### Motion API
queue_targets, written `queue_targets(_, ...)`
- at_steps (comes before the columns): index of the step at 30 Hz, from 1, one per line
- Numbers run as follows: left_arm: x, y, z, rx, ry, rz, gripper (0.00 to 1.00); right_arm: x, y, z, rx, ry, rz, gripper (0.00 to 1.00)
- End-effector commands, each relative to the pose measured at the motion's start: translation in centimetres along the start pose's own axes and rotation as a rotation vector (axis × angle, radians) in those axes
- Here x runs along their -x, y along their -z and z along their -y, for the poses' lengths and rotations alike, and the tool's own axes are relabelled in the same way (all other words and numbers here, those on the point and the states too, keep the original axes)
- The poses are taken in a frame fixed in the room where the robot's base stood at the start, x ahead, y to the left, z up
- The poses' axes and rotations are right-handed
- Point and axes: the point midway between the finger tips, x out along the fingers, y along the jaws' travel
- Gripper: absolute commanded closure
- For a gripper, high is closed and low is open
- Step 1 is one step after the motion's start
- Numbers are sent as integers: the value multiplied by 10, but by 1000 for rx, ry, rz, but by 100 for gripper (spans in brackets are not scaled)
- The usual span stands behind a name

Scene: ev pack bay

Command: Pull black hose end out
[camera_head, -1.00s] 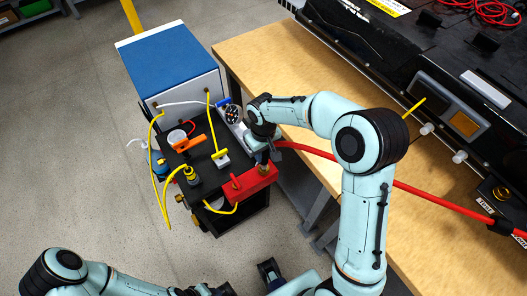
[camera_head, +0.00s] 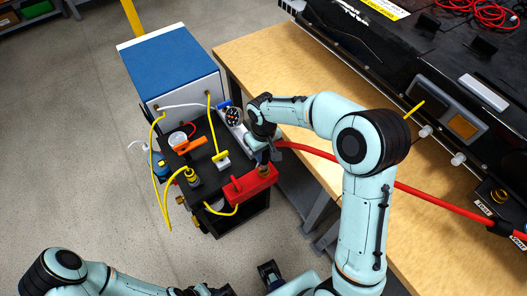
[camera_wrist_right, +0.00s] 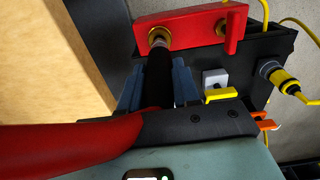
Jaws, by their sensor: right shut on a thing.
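The black hose end (camera_wrist_right: 158,82) is between the blue-grey fingers of my right gripper (camera_wrist_right: 157,86) in the right wrist view, and the gripper is shut on it. Its metal tip meets a brass port (camera_wrist_right: 158,36) on the red block (camera_wrist_right: 185,32); I cannot tell how deep it sits. The red hose (camera_wrist_right: 70,145) runs from it to the left. In the head view, my right gripper (camera_head: 263,155) is just above the red block (camera_head: 250,184), and its wrist hides most of the hose end. My left gripper (camera_head: 208,291) is cut off at the bottom edge; its opening is unclear.
The wooden bench (camera_head: 270,50) and black battery pack (camera_head: 440,60) stand to the right. Floor at left is clear.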

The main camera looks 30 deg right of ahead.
Motion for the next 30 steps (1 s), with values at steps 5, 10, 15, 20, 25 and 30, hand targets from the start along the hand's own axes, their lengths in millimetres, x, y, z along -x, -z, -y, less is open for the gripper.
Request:
queue_targets(5,6,1,-3,-1,-1,-3,57,9,0,0,0,0,-1,100)
queue_targets(10,11,2,-5,-2,-2,-5,57,16,0,0,0,0,-1,100)
queue_targets(15,16,3,-7,-3,-3,-7,57,23,1,0,0,0,-1,100)
queue_targets(20,20,4,-9,-3,-3,-9,57,29,0,0,0,0,-1,100)
queue_targets(25,25,6,-11,-4,-4,-12,57,36,0,0,0,0,-2,100)
queue_targets(30,30,7,-13,-5,-5,-14,57,43,0,0,0,0,-2,100)
